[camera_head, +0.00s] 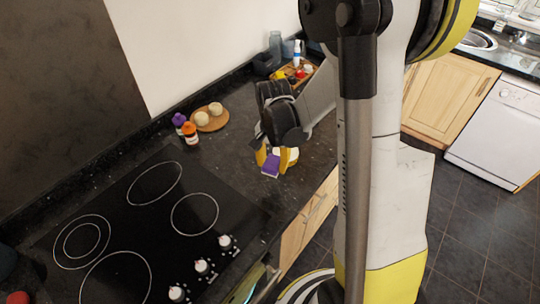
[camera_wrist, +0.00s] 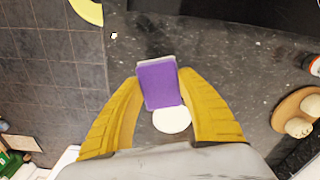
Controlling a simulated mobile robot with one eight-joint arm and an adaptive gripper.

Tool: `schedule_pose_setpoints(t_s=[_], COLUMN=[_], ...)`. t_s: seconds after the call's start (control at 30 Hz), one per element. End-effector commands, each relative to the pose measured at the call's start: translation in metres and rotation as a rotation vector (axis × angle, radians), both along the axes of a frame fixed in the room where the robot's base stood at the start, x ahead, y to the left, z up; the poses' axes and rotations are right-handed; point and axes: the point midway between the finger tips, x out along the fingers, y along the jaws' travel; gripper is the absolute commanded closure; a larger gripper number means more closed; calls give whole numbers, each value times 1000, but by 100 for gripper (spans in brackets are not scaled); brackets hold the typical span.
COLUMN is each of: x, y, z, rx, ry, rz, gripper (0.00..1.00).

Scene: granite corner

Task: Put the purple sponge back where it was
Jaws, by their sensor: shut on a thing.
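The purple sponge (camera_head: 271,166) is between the yellow fingertips of my gripper (camera_head: 273,160), over the dark granite counter near its front edge. In the wrist view the sponge (camera_wrist: 158,86) shows its purple face and a pale edge, slightly tilted. The yellow fingers of my gripper (camera_wrist: 162,100) close on its two sides. A round white thing (camera_wrist: 172,120) shows just below the sponge in the wrist view. I cannot tell whether the sponge touches the counter.
A black cooktop (camera_head: 150,225) with white knobs lies left of my gripper. Behind are a round wooden board (camera_head: 214,124) with two pale round things, a purple-capped bottle (camera_head: 179,121) and an orange-capped bottle (camera_head: 190,133). A wooden tray (camera_head: 302,79) holds small items at the back.

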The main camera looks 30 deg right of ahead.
Motion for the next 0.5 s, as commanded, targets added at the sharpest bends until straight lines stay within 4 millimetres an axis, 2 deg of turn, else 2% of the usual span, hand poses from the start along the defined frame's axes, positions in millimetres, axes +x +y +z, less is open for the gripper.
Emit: schedule_pose_setpoints(t_s=[0.27,0.5], x=[-1,-1], y=[0,0], z=[-16,-49], rx=[0,0], ry=[0,0], rz=[-2,-2], gripper=[96,96])
